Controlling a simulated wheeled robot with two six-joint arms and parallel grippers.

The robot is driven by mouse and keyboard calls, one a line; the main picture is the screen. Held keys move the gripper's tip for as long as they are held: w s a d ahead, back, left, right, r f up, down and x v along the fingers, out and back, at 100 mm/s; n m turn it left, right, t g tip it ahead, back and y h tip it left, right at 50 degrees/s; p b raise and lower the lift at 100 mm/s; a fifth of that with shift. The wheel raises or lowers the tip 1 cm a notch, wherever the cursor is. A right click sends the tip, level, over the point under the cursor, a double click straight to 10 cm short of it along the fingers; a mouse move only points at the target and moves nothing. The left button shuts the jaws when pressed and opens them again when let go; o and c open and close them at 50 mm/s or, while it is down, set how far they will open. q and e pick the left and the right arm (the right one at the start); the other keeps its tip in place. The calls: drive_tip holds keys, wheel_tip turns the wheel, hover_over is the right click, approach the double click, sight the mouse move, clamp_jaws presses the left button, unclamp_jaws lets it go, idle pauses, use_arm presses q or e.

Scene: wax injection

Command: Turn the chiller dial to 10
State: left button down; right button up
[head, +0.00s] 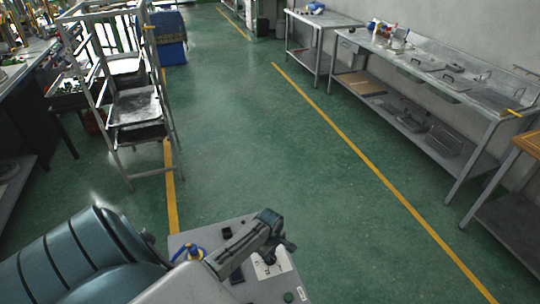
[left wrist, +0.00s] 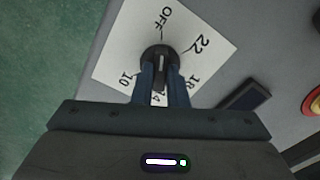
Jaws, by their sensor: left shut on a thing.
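The chiller dial (left wrist: 158,56) is a round black knob with a raised bar, on a white label (left wrist: 120,45) marked OFF, 22, 18, 14 and 10. In the left wrist view the bar runs down from the knob's middle towards the 14; the 10 lies to its left. My left gripper (left wrist: 163,80) is shut on the dial's bar, one finger on each side. In the head view, my left gripper (head: 284,246) is over the label (head: 266,270) on the grey panel (head: 212,231) and hides the dial. My right gripper is not in view.
Beyond are open green floor (head: 260,140), a metal rack (head: 165,95) at left and a long metal bench (head: 495,107) at right.

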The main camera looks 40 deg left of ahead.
use_arm(q)
drive_tip(key=m, duration=0.6)
drive_tip(key=shift+w+r, duration=0.1)
drive_tip(key=m, duration=0.6)
drive_tip(key=shift+m, duration=0.3)
drive_tip(key=m, duration=1.1)
drive_tip(key=shift+m, duration=0.4)
drive_tip(key=m, duration=1.2)
drive_tip(key=shift+r+m, duration=0.1)
drive_tip(key=shift+m, duration=0.2)
drive_tip(key=m, duration=0.5)
drive_tip(key=shift+m, duration=0.3)
drive_tip(key=m, duration=0.4)
drive_tip(key=shift+w+m, duration=0.1)
drive_tip(key=shift+m, duration=0.2)
